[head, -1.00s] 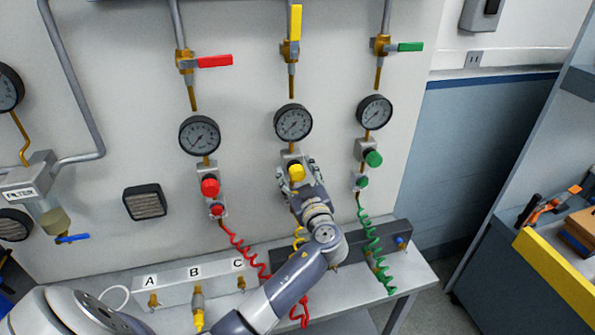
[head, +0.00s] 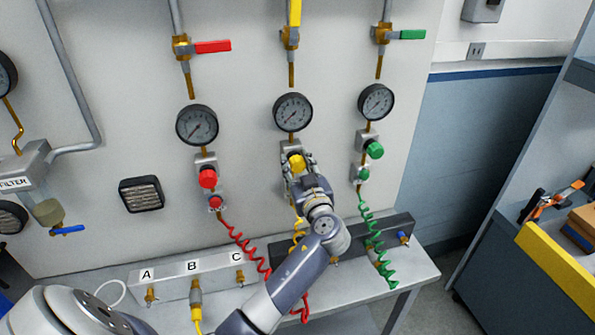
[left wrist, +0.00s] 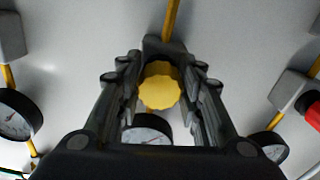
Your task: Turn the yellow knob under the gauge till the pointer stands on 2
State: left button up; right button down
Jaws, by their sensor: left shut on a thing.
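The yellow knob (head: 296,162) sits on a grey regulator block below the middle gauge (head: 292,112). My left gripper (head: 297,168) reaches up to the knob from below, its fingers on both sides of it. In the left wrist view the yellow knob (left wrist: 160,86) lies between the two fingers (left wrist: 160,98), which are shut on it. The middle gauge also shows in part in the left wrist view (left wrist: 147,130). Its pointer points to the lower left in the head view, but its numerals are too small to read. My right gripper is not in view.
A red knob (head: 208,178) is to the left and a green knob (head: 374,150) to the right, each under its own gauge. Coiled red (head: 250,252) and green (head: 374,240) hoses hang near my left arm. A bench with a block marked A, B, C (head: 190,272) is below.

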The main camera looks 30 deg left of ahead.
pick_arm(q)
jog(key=shift+f+m+b, duration=0.2)
jog(key=shift+m+b, duration=0.35)
jog(key=shift+m, duration=0.25)
jog(key=m, duration=0.2)
jog(key=shift+r+m+b, duration=0.1)
jog(key=shift+m+b, duration=0.3)
jog(key=m, duration=0.2)
jog(key=shift+r+m, duration=0.1)
jog(key=shift+m, duration=2.2)
jog(key=o, duration=1.1)
jog(key=v, duration=1.2)
jog(key=shift+s, duration=0.1)
